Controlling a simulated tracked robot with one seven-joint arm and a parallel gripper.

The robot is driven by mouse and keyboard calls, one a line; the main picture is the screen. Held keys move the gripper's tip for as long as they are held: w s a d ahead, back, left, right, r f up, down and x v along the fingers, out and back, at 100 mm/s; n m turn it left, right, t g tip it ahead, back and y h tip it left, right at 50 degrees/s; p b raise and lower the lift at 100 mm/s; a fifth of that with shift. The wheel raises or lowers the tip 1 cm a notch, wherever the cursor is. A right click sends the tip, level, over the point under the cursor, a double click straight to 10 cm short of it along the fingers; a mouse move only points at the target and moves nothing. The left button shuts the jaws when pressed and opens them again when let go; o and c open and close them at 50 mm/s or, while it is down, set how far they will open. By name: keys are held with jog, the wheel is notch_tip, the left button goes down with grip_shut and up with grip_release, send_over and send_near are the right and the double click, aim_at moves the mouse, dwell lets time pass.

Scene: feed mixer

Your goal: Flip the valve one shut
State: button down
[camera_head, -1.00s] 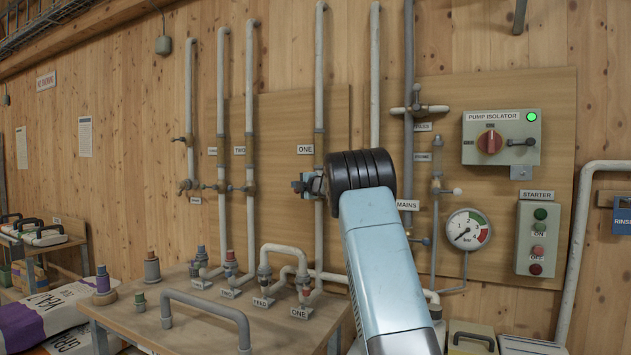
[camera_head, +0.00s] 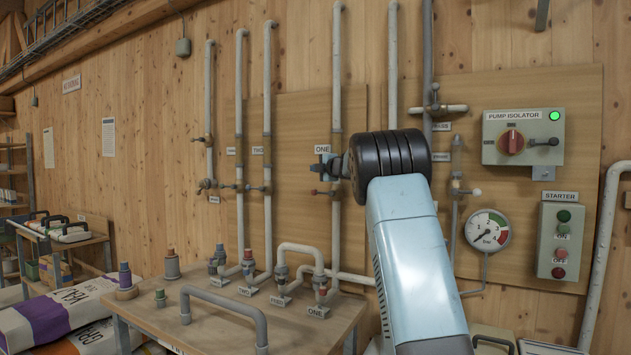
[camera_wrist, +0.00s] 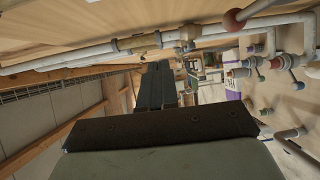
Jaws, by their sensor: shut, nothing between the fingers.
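Valve one (camera_head: 334,192) is on the vertical pipe under the label ONE (camera_head: 322,149). Its red-tipped lever (camera_head: 315,192) points left, about level, across the pipe. In the wrist view a red ball tip (camera_wrist: 234,20) shows at the top right, apart from the fingers; it looks like this lever's end. My gripper (camera_head: 322,170) is just above the lever in the head view, below the label, shut and empty. Its dark fingers also show in the wrist view (camera_wrist: 157,85). My wrist hides part of the pipe's right side, and depth to the valve is unclear.
Neighbouring pipes carry valve two (camera_head: 265,188) and others to the left. The pump isolator (camera_head: 523,137), gauge (camera_head: 487,230) and starter box (camera_head: 561,240) are to the right. A bench (camera_head: 215,315) with short pipes and a handrail stands below.

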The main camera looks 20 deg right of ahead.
jog(key=s+r, duration=0.2)
jog(key=r, duration=0.1)
jog(key=s+a+r, duration=0.1)
jog(key=r, duration=0.1)
jog(key=shift+s, duration=0.1)
dwell(0.4)
jog(key=s+d+r+m+t+h, duration=0.1)
jog(key=s+r+m+h, duration=0.1)
jog(key=s+m+h, duration=0.3)
jog(key=s+d+r+m+h, duration=0.1)
jog(key=s+r+m, duration=0.1)
jog(key=s+m, duration=0.35)
jog(key=s+a+f+m+g+h, duration=0.1)
jog(key=s+f+m, duration=0.1)
jog(key=s, duration=0.4)
jog(key=s+f+m+g+h, duration=0.1)
jog(key=s+f+m, duration=0.1)
jog(key=s, duration=0.5)
jog(key=s+a+f+m+g+y, duration=0.1)
jog(key=s+a+f+m+g, duration=0.1)
jog(key=s+f, duration=0.7)
jog(key=s+a+f+m+g+y, duration=0.1)
jog(key=s+a+f+g, duration=0.4)
jog(key=s, duration=1.1)
jog(key=s+a+f+m+g+y, duration=0.1)
jog(key=s+a+f+m+g, duration=0.2)
jog(key=s+f, duration=1)
jog(key=a, duration=0.3)
jog(key=shift+a+f+m, duration=0.15)
jog(key=shift+a+m, duration=0.2)
